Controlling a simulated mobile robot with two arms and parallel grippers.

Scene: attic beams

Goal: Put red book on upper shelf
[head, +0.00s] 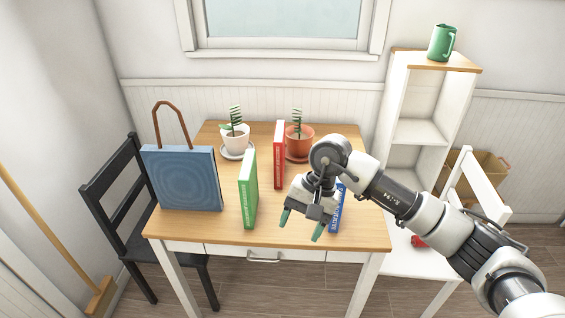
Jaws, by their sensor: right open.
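The red book (279,155) stands upright on the wooden table (205,231), towards the back, between two potted plants. A green book (248,188) stands upright nearer the front, and a blue book (337,208) stands at the right, partly hidden by my right gripper. My right gripper (301,226) is open and empty above the front right of the table, nearer the front than the red book. The white shelf unit (398,100) stands behind the table at the right, with open compartments and a wooden top. My left gripper is not in view.
A white potted plant (236,138) and a terracotta one (299,142) flank the red book. A blue bag (181,178) stands at the table's left. A green pitcher (441,43) is on the shelf's top. Chairs, black (118,190) and white (470,185), flank the table.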

